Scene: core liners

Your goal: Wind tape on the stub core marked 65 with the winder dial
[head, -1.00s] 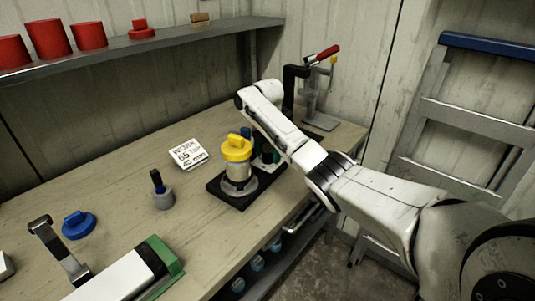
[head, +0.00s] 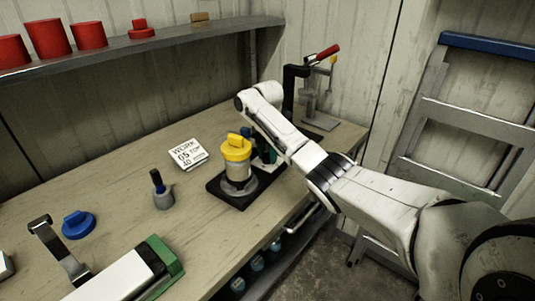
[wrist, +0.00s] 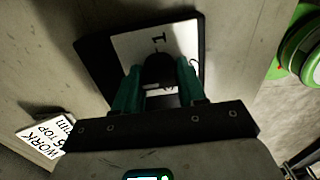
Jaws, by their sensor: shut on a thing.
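The core (head: 238,173) stands upright on the black winder base (head: 221,190) in the head view, tan-bodied with a yellow cap (head: 236,147) and a grey collar beneath. No number is readable on it. My gripper (head: 262,153) is beside and behind it, partly hidden by it. In the wrist view my gripper's teal fingers (wrist: 158,78) are shut on the dark dial knob (wrist: 158,66).
A white lettered card (head: 187,154) lies left of the winder. A grey holder with a dark handle (head: 163,194), a blue knobbed disc (head: 78,224) and a green-ended device (head: 165,262) are on the bench. A red-handled press (head: 322,95) stands behind. Red cylinders (head: 47,40) line the shelf.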

